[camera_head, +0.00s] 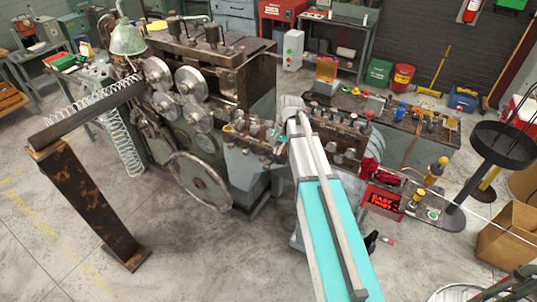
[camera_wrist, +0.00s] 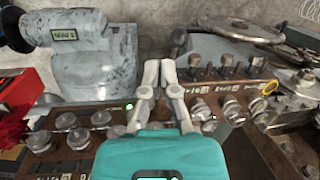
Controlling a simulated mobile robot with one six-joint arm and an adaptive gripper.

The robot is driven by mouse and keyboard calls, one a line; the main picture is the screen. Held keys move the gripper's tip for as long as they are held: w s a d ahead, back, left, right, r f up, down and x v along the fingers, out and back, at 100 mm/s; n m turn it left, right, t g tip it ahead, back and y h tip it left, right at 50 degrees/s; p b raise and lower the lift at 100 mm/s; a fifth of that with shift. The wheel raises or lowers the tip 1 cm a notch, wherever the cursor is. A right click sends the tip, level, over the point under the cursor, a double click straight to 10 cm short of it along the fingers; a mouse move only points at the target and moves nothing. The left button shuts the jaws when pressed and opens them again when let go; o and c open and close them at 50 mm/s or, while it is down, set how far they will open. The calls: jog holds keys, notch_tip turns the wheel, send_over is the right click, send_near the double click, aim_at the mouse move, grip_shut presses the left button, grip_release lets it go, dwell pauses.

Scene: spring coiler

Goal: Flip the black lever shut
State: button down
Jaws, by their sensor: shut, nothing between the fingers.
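My gripper (camera_wrist: 160,64) is in the lower middle of the wrist view, fingers shut and empty, with its tips at the edge of the coiler's brown control panel (camera_wrist: 215,85). A dark upright piece (camera_wrist: 178,40) stands just beyond the fingertips; it may be the black lever, but I cannot tell for sure. Whether the fingers touch it is unclear. In the head view my arm covers most of the gripper and part of the panel (camera_head: 255,142).
The spring coiler (camera_head: 190,95) with its discs and handwheel (camera_head: 200,182) stands left of my arm. A rusty post (camera_head: 85,200) stands at left. The floor in front is mostly clear.

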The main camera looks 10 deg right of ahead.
aim_at(267, 165)
jog(key=shift+m+y, duration=0.3)
jog(key=shift+m, duration=0.5)
jog(key=w+r+p, duration=0.1)
jog(key=w+r, duration=0.1)
jog(key=w+d+r+p, duration=0.1)
jog(key=w, duration=0.1)
jog(key=shift+w+d+r, duration=0.1)
jog(key=shift+w+r, duration=0.1)
jog(key=shift+r, duration=0.15)
jog(key=shift+f, duration=0.15)
jog(key=b+x, duration=1.3)
jog(key=shift+f, duration=0.35)
